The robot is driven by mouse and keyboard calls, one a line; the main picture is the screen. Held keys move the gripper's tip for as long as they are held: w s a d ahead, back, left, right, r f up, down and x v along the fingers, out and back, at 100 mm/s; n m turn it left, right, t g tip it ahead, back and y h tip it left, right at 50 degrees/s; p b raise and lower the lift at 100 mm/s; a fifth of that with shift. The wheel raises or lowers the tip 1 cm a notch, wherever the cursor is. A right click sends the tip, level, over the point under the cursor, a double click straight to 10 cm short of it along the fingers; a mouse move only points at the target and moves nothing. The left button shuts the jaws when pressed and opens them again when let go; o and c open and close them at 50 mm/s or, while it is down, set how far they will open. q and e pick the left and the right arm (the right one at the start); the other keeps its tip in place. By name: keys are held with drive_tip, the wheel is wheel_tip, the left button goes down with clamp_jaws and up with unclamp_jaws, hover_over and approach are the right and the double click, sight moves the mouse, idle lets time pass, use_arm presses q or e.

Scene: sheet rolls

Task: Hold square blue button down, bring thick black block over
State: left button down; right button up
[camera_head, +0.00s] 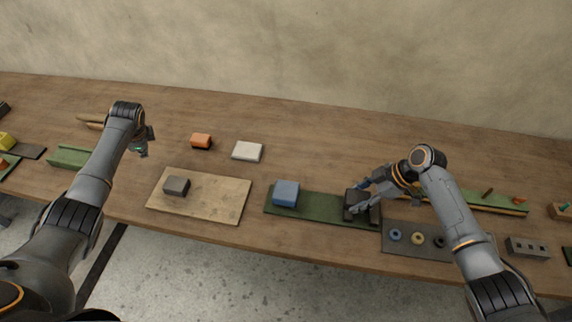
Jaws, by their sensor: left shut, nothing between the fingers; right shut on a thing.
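The square blue button (286,192) sits on the left part of a dark green board (320,208) near the middle of the table. A thick black block (352,198) is at the right end of that board. My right gripper (361,197) is shut on the black block, and its fingers hide part of it. I cannot tell whether the block touches the board. My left gripper (141,151) is shut and empty, above the table well to the left of the blue button. Nothing is touching the button.
A tan board (225,200) with a dark grey block (177,185) lies left of the green board. A grey board (420,250) with rings lies at the right. The table behind the green board is clear.

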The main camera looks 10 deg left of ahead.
use_arm(q)
drive_tip(key=w+d+r+m+h, duration=0.25)
drive_tip(key=d+m, duration=0.35)
drive_tip(key=d, duration=0.7)
drive_tip(key=w+d+r+m+h, duration=0.1)
drive_tip(key=w+d+m, duration=0.3)
drive_tip(key=d, duration=0.8)
drive_tip(key=s+d+r+m+g, duration=0.1)
drive_tip(key=s+d+r+m, duration=0.1)
drive_tip(key=s+d+m, duration=0.6)
drive_tip(key=s+d+r+m+g, duration=0.15)
drive_tip(key=d+m, duration=0.45)
drive_tip(key=d, duration=0.7)
drive_tip(key=shift+w+a+f, duration=0.1)
drive_tip(key=shift+w+f, duration=0.05)
drive_tip(key=shift+f, duration=2.1)
drive_tip(key=shift+f, duration=0.15)
